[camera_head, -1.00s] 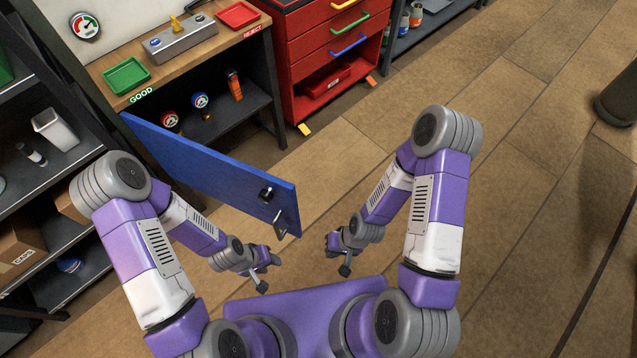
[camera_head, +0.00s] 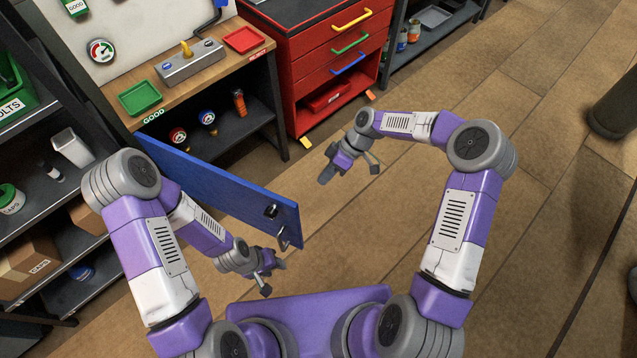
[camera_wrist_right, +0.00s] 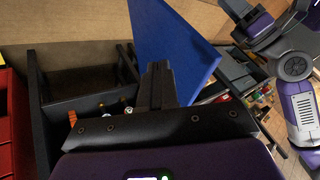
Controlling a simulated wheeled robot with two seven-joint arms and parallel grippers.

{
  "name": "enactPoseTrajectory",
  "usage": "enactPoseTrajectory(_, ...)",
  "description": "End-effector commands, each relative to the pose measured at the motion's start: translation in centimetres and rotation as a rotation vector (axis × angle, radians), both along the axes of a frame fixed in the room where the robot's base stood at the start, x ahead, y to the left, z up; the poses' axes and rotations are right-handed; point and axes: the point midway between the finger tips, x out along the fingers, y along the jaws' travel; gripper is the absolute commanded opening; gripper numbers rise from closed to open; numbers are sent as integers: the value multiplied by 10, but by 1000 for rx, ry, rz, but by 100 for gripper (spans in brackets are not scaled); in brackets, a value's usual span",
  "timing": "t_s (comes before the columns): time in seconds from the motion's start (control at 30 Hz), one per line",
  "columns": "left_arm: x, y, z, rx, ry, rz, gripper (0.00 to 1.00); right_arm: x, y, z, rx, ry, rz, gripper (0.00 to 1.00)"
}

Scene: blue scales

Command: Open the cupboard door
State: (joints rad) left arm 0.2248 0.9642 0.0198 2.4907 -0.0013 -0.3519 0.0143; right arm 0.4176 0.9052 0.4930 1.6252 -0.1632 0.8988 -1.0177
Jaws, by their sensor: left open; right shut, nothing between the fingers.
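The blue cupboard door (camera_head: 225,188) stands swung out from the dark cupboard under the workbench, leaving the inside in view. Its handle (camera_head: 284,237) and a small black fitting (camera_head: 271,211) sit near its free end. My left gripper (camera_head: 274,278) is open and empty, below the handle end and apart from it. My right gripper (camera_head: 327,177) is shut and empty, to the right of the door, in front of the cupboard opening. In the right wrist view its fingers (camera_wrist_right: 158,85) are together, with the blue door (camera_wrist_right: 178,50) behind them.
Inside the cupboard are gauges (camera_head: 179,136) and an orange tool (camera_head: 239,102). A red drawer cabinet (camera_head: 335,60) stands to the right of the cupboard. A grey shelf (camera_head: 40,215) is at the left.

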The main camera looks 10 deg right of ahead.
Motion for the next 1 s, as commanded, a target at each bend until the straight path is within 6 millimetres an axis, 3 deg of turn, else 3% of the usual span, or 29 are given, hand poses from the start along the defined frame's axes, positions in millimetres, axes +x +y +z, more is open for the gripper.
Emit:
enactPoseTrajectory(0.4,0,0,-16,0,0,0,43,-20,51,-70,-1,4,1,0)
enactPoseTrajectory(0.7,0,0,-17,0,0,0,43,-47,67,-67,-1,3,-2,0)
enactPoseTrajectory(1.0,0,0,-17,0,0,0,43,-50,69,-66,-2,3,-3,0)
